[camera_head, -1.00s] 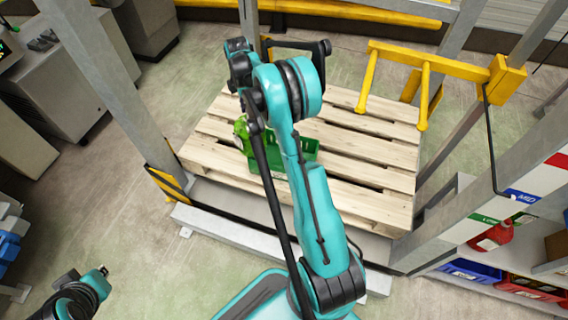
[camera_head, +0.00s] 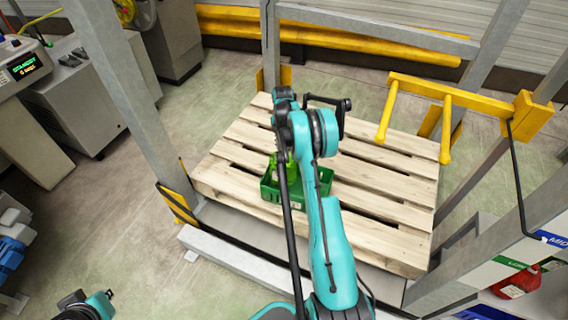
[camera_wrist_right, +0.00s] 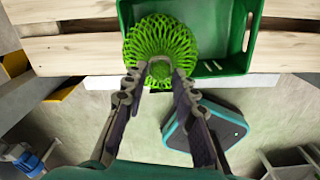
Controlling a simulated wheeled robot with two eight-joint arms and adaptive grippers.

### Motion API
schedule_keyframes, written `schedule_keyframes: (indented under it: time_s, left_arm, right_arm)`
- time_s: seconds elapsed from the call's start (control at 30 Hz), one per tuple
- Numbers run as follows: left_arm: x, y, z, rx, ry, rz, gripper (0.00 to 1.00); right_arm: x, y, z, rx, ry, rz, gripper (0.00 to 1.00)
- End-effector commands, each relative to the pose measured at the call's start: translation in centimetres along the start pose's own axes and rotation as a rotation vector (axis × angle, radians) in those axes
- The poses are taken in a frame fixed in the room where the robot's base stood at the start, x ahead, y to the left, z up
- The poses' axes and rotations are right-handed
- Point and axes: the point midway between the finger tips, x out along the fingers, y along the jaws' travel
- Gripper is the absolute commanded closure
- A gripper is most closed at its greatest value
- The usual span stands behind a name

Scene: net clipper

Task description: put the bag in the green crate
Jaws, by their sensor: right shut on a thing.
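The bag is a bright green net bag (camera_wrist_right: 160,42); it also shows in the head view (camera_head: 279,163), partly behind my right arm. My right gripper (camera_wrist_right: 158,78) is shut on the bag's near end in the right wrist view. The green crate (camera_wrist_right: 222,35) stands on a wooden pallet; in the head view the crate (camera_head: 270,193) is partly hidden by my right arm. The bag overlaps the crate's left part; whether it touches the crate floor I cannot tell. My left gripper (camera_head: 88,306) shows only partly at the bottom left, away from the crate, its jaws unclear.
The pallet (camera_head: 385,190) has bare slats around the crate. Grey rack posts (camera_head: 125,110) stand left and right of the pallet. A yellow bracket with two prongs (camera_head: 445,125) juts in at the right. A grey beam (camera_head: 235,262) runs along the near side.

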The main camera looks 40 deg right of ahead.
Motion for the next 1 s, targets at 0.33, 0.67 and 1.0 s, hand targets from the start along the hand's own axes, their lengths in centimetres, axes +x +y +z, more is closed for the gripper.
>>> schedule_keyframes:
  time_s: [0.33, 0.67, 1.0]
  left_arm:
    - [1.0, 0.0, 0.7, 0.0, 0.0, 0.0, 1.0]
    - [2.2, 0.0, 1.6, 0.0, 0.0, 0.0, 1.0]
    - [2.1, 0.0, 1.5, 0.0, 0.0, 0.0, 1.0]
  right_arm:
    - [3.4, 0.0, 0.0, 0.0, 0.0, 0.0, 1.0]
    - [7.3, 0.0, 0.0, 0.001, 0.0, 0.0, 1.0]
    - [7.4, 0.0, 0.0, 0.001, 0.0, 0.0, 0.63]
